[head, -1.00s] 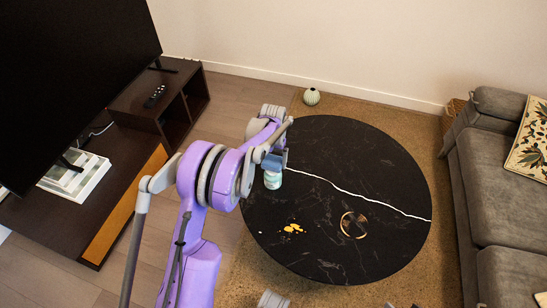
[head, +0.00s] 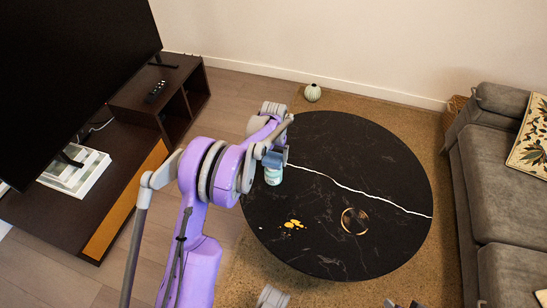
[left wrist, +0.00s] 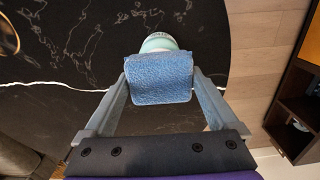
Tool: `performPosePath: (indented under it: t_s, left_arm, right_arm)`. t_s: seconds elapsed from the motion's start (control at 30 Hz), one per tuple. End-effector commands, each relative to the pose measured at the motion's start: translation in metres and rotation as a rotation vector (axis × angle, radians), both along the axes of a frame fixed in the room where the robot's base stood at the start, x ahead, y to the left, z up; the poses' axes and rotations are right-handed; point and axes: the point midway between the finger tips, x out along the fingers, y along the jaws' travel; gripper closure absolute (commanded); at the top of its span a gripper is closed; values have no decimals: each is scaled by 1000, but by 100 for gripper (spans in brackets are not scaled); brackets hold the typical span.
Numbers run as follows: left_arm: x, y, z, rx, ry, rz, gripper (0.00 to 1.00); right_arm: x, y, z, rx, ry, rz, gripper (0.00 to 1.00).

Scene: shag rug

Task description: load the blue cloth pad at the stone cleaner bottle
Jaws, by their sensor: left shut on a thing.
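My left gripper (left wrist: 155,100) is shut on the blue cloth pad (left wrist: 160,78), which spans between its two fingers in the left wrist view. In the head view the pad (head: 272,160) hangs at the upper part of the stone cleaner bottle (head: 273,177). The bottle is pale teal and white and stands upright near the left edge of the black round table. In the left wrist view the bottle (left wrist: 158,43) shows just beyond the pad, which hides part of it. I cannot tell if pad and bottle touch. Small grey parts at the head view's bottom edge seem to be my right arm.
The black round table (head: 340,145) carries a yellow spill (head: 293,224) and a gold-rimmed round item (head: 354,221). A grey sofa (head: 500,210) is at the right, a dark TV cabinet (head: 125,160) at the left. A ribbed vase (head: 312,92) stands behind the table.

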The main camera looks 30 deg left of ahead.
Motion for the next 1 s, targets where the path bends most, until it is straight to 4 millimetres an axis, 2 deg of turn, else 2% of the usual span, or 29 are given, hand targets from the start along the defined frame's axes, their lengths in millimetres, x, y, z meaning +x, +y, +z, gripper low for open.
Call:
performPosePath:
  t_s: [1.0]
  left_arm:
    - [0,0,-9,0,0,0,52]
  right_arm:
    - [0,0,-7,0,2,0,50]
